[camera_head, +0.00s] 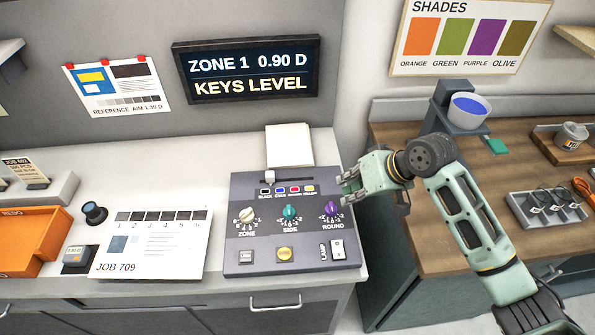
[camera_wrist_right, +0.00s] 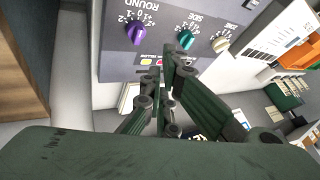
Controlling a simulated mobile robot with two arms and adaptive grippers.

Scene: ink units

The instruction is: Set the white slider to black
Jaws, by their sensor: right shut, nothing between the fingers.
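The grey control panel (camera_head: 294,258) lies on the white counter. A pale slider knob (camera_head: 269,176) sits in a slot near its top left, just above the row of colour swatches. The black swatch (camera_head: 265,191) is the leftmost one, close below the knob. My right gripper (camera_head: 347,187) is shut and empty at the panel's upper right edge, apart from the slider. In the right wrist view the closed fingers (camera_wrist_right: 168,66) hide the slider and part of the swatch row. My left gripper is not in view.
White, green and purple knobs line the panel's middle; the purple ROUND knob (camera_head: 332,210) is nearest my gripper. A yellow button (camera_head: 285,255) and a rocker switch (camera_head: 337,249) are below. The display (camera_head: 248,68) reads "ZONE 1 0.90 D, KEYS LEVEL".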

